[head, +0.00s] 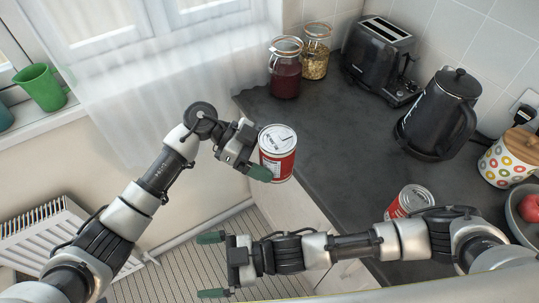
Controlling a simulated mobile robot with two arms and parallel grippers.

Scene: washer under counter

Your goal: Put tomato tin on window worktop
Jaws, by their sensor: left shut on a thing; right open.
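A red and white tin (283,166) with a silver lid is held upright at the left edge of the dark worktop (330,130). My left gripper (258,157) is shut on it from the left side; one green fingertip shows at its lower left. I cannot tell how high the tin is above the worktop. A second red and white tin (407,199) stands on the worktop at lower right, partly hidden by my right arm. I cannot read which one is tomato. My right gripper (212,266) is open and empty, over the floor left of the worktop.
Two glass jars (285,75) and a black toaster (379,57) stand at the back. A black kettle (437,120), a dotted canister (507,160) and a bowl (513,214) with red fruit line the right. The worktop's middle is clear. A radiator (45,240) is at left.

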